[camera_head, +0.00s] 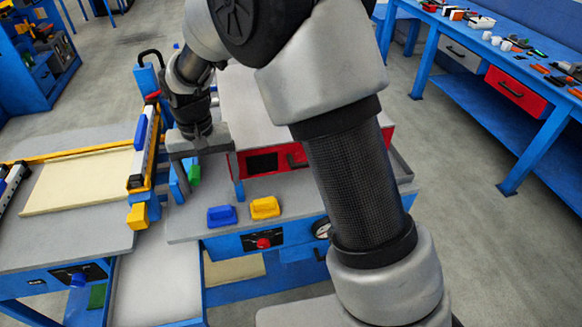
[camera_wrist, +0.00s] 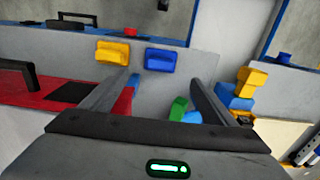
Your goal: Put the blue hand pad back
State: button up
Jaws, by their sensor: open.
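A blue block with a raised grip (camera_head: 222,215), which looks like the blue hand pad, sits on the grey worktop (camera_head: 185,226) near its front edge. It also shows in the wrist view (camera_wrist: 160,60), just beyond my fingertips. A matching yellow block (camera_head: 265,207) sits beside it, apart from it. My gripper (camera_head: 210,188) is open above the worktop, behind the two blocks. In the wrist view my gripper (camera_wrist: 166,80) has its fingers spread, with no block held.
A green block (camera_head: 194,173) and a smaller blue piece stand near one finger. A red case (camera_head: 355,150) with a handle is behind the gripper. A yellow-framed panel station (camera_head: 80,180) is at left. A red button (camera_head: 263,243) is on the front.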

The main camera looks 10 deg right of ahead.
jog(key=s+d+r+t, duration=0.1)
jog(key=s+d+r, duration=0.2)
jog(key=d+r, duration=0.45)
jog(key=s+d+r+t, duration=0.2)
jog(key=s+d+r, duration=0.2)
jog(key=d+r, duration=0.3)
jog(key=s+d+r+t, duration=0.1)
jog(key=s+d+r, duration=0.1)
jog(key=s+d, duration=0.2)
jog(key=s+d+r+t, duration=0.1)
jog(key=s+d, duration=0.3)
jog(key=s, duration=0.4)
jog(key=shift+s+r+m+t, duration=0.3)
jog(key=shift+s+r, duration=0.05)
jog(key=shift+r, duration=0.5)
jog(key=shift+c, duration=0.3)
